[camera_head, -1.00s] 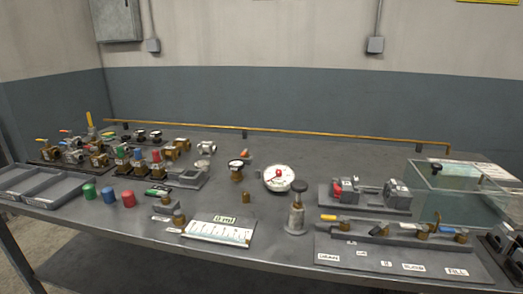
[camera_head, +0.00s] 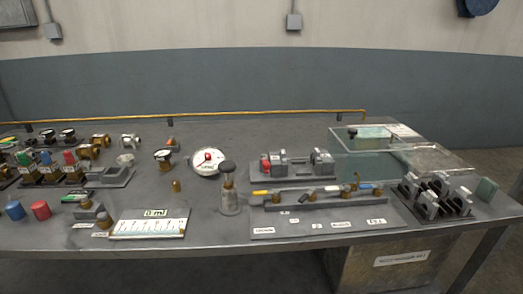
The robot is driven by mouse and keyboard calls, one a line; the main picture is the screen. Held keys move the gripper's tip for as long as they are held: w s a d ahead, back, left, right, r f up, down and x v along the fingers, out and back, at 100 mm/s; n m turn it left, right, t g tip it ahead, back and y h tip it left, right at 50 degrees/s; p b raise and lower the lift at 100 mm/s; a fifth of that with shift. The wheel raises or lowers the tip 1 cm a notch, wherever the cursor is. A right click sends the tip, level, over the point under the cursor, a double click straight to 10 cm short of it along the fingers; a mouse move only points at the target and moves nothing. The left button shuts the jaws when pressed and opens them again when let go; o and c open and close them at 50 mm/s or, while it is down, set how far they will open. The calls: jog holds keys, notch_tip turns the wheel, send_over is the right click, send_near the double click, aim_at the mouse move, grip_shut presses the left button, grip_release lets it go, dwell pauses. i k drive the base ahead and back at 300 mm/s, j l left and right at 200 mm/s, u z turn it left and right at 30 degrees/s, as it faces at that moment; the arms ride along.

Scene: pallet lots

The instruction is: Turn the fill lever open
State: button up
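The valve manifold is a grey bar on a grey base plate (camera_head: 300,222) at the right of the bench in the head view. Several small brass valves with coloured levers sit in a row on it. The label at the right end, FILL (camera_head: 377,221), is small but seems readable. The blue lever (camera_head: 365,186) above it lies on the rightmost brass valve (camera_head: 377,191) and points left, roughly along the bar. A yellow lever (camera_head: 261,192) is at the left end, above the label that seems to read DRAIN (camera_head: 263,230). My gripper is not in view.
A clear water tank (camera_head: 365,165) stands behind the manifold, and a dark clamp-like fixture (camera_head: 437,197) is to its right. The bench's front edge is free.

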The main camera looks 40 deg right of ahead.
aim_at(379, 185)
jog(key=k+j, duration=0.2)
jog(key=j, duration=0.15)
jog(key=k+j, duration=0.4)
jog(key=j, duration=0.25)
jog(key=k+u, duration=0.05)
